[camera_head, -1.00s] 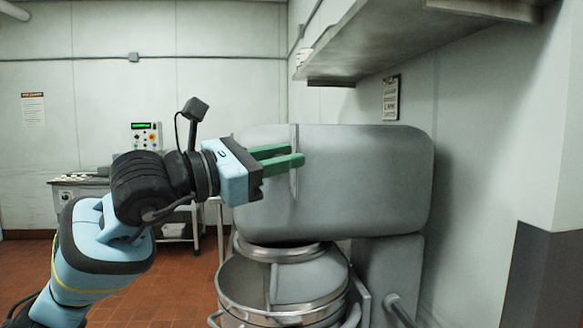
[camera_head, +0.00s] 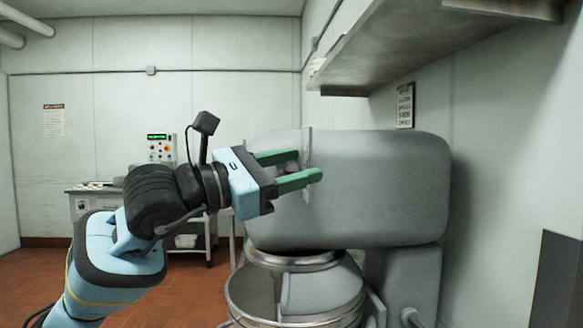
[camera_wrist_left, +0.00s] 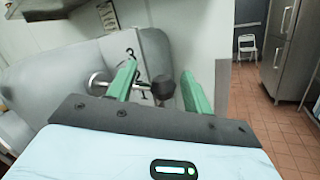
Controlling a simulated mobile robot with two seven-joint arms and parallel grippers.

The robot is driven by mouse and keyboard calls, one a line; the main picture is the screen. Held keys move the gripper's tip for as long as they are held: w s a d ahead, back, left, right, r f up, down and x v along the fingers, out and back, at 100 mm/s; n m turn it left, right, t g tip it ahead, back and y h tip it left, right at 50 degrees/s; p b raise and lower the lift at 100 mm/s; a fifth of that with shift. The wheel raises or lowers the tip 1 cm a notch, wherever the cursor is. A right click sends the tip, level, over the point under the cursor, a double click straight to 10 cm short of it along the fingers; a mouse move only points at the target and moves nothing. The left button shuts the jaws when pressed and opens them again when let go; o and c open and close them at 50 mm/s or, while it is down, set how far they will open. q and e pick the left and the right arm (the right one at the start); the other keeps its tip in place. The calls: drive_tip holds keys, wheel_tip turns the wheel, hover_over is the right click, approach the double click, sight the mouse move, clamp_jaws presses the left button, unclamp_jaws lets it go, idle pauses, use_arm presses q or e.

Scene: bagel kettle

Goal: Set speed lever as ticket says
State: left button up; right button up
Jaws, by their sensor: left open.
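The mixer's big grey head (camera_head: 390,185) fills the middle right in the head view. My left gripper (camera_head: 305,169) is open at the left end of the head, its green fingers pointing right. In the left wrist view, a lever (camera_wrist_left: 125,86) with a metal rod and a dark round knob (camera_wrist_left: 163,87) sticks out from the machine. The knob appears between the open fingers (camera_wrist_left: 158,85); I cannot tell if either finger touches it. A framed paper (camera_head: 405,105), perhaps the ticket, hangs on the right wall, its text too small to read. My right gripper is not in view.
A steel bowl (camera_head: 252,298) sits under the mixer head. A metal shelf (camera_head: 420,45) overhangs from the right wall. A control box (camera_head: 161,147) with a green display stands at the back. Open tiled floor (camera_wrist_left: 285,135) shows on the right in the wrist view.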

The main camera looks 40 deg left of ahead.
use_arm(q)
drive_tip(key=b+v, duration=0.4)
drive_tip(key=v, duration=0.3)
drive_tip(key=shift+s, duration=0.35)
drive_tip(key=shift+a+f, duration=0.1)
drive_tip(key=shift+a, duration=0.05)
idle(0.3)
